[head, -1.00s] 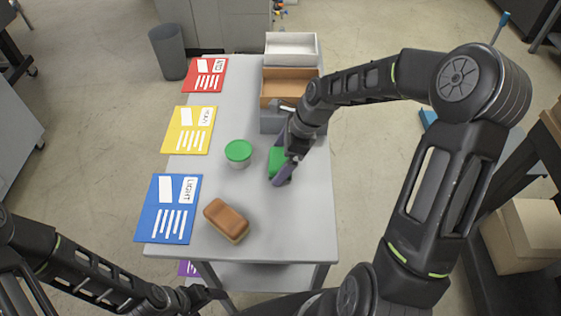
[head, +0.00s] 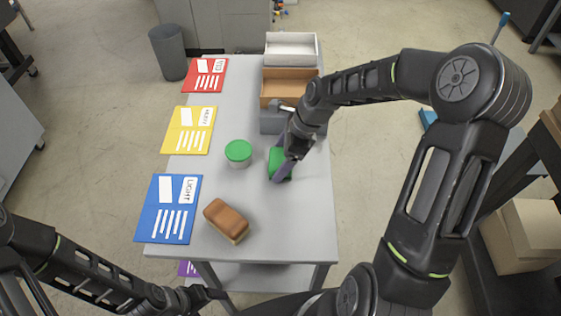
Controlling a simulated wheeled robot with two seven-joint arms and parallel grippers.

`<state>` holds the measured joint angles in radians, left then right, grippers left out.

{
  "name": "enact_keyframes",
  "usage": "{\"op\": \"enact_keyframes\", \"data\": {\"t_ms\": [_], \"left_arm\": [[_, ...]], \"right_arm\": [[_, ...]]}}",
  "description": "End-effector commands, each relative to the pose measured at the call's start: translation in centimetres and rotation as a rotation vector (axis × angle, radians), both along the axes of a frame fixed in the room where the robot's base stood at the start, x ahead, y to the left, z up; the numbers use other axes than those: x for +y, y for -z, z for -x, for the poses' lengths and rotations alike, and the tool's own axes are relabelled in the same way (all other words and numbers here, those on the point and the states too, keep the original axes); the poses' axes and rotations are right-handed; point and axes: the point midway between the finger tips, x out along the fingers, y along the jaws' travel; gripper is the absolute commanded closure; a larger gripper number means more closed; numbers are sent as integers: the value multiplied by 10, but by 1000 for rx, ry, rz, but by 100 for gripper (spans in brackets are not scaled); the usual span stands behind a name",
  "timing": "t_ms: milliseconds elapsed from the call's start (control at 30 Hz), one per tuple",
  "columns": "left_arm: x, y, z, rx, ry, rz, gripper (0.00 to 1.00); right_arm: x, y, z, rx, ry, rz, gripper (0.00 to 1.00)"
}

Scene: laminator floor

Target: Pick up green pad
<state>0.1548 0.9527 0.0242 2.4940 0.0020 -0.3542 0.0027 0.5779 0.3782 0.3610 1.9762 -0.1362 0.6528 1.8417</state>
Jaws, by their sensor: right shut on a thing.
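The green pad (head: 273,160) is on the grey table, right of its middle, partly hidden by my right gripper. My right gripper (head: 284,168) comes down from above and is shut on the pad, its fingers on the pad's sides. I cannot tell whether the pad touches the tabletop. My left gripper (head: 208,296) is low at the table's near edge, away from the pad, and its fingers are too small to read.
A green-lidded tub (head: 238,152) stands left of the pad. A brown block (head: 227,222) lies nearer. Red (head: 205,75), yellow (head: 189,130) and blue (head: 168,209) cards line the left edge. White (head: 291,36), orange-brown (head: 283,97) and grey (head: 272,124) bins stand behind.

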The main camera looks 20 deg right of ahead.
Motion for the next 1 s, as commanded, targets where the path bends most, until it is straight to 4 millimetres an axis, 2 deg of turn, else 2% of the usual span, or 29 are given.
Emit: {"op": "enact_keyframes", "data": {"t_ms": [267,367,700,833,1000], "left_arm": [[0,1,0,0,0,0,22],[0,3,0,-1,0,1,22],[-1,9,-1,-3,1,3,22],[-1,10,-1,-4,1,2,22],[-1,10,-1,-4,1,2,22]], "right_arm": [[-1,-7,-1,-2,0,2,66],[0,-19,-1,-4,1,2,66],[0,-83,-1,-5,0,2,66],[0,-97,-1,-2,-1,1,66],[0,-101,0,0,0,0,66]]}}
